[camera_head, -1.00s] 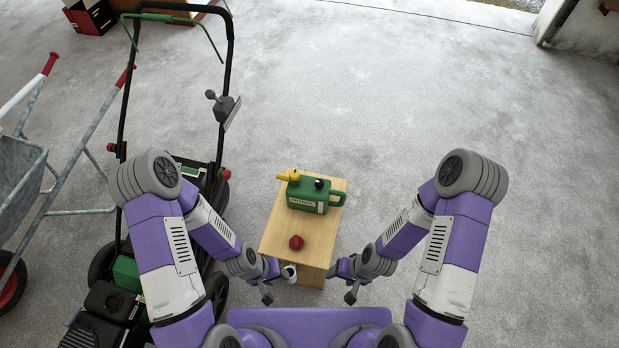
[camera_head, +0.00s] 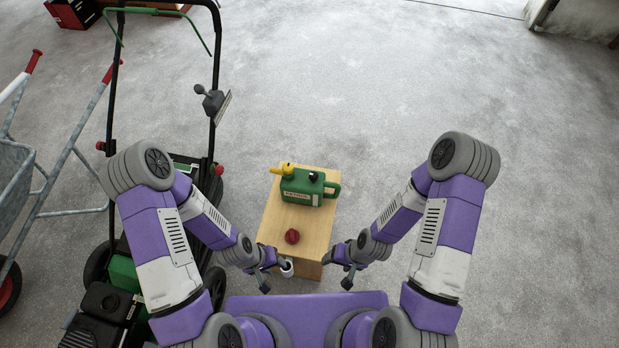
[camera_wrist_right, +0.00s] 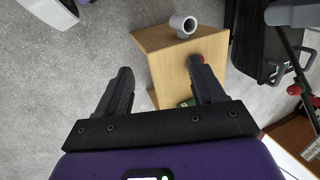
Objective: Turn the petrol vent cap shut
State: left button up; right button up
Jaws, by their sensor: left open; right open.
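A green petrol can (camera_head: 303,188) with a yellow spout (camera_head: 284,169) stands on a small wooden table (camera_head: 275,215). A small black cap (camera_head: 314,177) sits on top of the can, towards its handle; its turn position is too small to tell. My left gripper (camera_head: 267,276) is open and empty at the table's near left corner. My right gripper (camera_head: 343,272) is open and empty off the table's near right side. It also shows in the right wrist view (camera_wrist_right: 160,85), with the table (camera_wrist_right: 165,65) partly between and beyond its fingers. Both grippers are apart from the can.
A red round object (camera_head: 292,236) lies on the table in front of the can. A white-grey pipe piece (camera_wrist_right: 183,25) is at the table's near edge. A lawn mower (camera_head: 125,270) and a wheelbarrow (camera_head: 20,180) stand left. The floor at right is clear.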

aim_at(313, 176)
jog(key=k, duration=0.5)
jog(key=z, duration=1.55)
jog(key=i, duration=0.25)
jog(key=z, duration=1.4)
jog(key=i, duration=1.15)
jog(key=u, duration=4.2)
jog(key=i, duration=1)
